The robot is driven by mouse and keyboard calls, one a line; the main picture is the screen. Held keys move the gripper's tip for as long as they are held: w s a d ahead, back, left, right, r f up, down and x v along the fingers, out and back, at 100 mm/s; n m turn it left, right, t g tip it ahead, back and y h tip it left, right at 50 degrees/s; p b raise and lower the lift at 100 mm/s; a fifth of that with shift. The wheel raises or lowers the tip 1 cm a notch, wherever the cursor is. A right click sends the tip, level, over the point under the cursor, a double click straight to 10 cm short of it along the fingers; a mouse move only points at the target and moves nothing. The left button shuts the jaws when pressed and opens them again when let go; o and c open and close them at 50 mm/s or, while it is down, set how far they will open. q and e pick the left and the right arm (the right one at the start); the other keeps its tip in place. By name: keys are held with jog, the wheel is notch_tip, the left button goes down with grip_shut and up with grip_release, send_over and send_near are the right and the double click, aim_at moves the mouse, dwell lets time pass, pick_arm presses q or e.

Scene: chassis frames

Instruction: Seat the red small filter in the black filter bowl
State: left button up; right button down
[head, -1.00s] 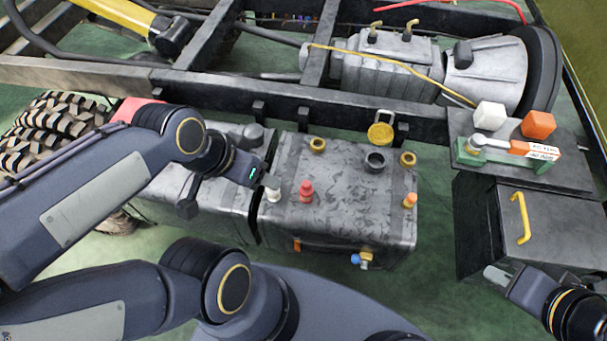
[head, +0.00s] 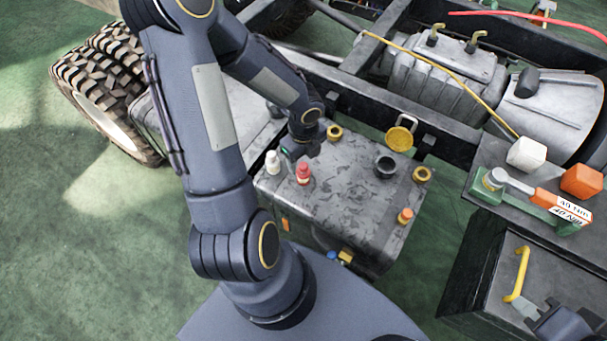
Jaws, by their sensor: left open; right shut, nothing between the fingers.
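The red small filter (head: 303,174) stands upright on the grey tank top, left of the middle. The black filter bowl (head: 385,167) is a dark round cup on the same tank top, to the right of the red filter; its opening looks empty. My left gripper (head: 297,158) is open, just behind the red filter and close above the tank top; its fingers are small and partly hidden, and I cannot tell whether they touch the filter. My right gripper (head: 533,310) is shut and empty at the lower right, near the yellow handle.
A white small filter (head: 272,161) stands left of the red one. Brass rings (head: 422,174), an open yellow cap (head: 399,138) and an orange fitting (head: 405,216) surround the bowl on the tank (head: 345,205). A side box with a yellow handle (head: 519,274) stands at right.

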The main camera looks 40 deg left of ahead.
aim_at(303, 165)
pick_arm(q)
notch_tip(303, 165, down, 5)
jog(key=shift+a+r+b, duration=0.1)
jog(key=shift+r+b, duration=0.05)
jog(key=shift+b, duration=0.4)
jog(key=c, duration=1.1)
jog(key=shift+r, duration=0.2)
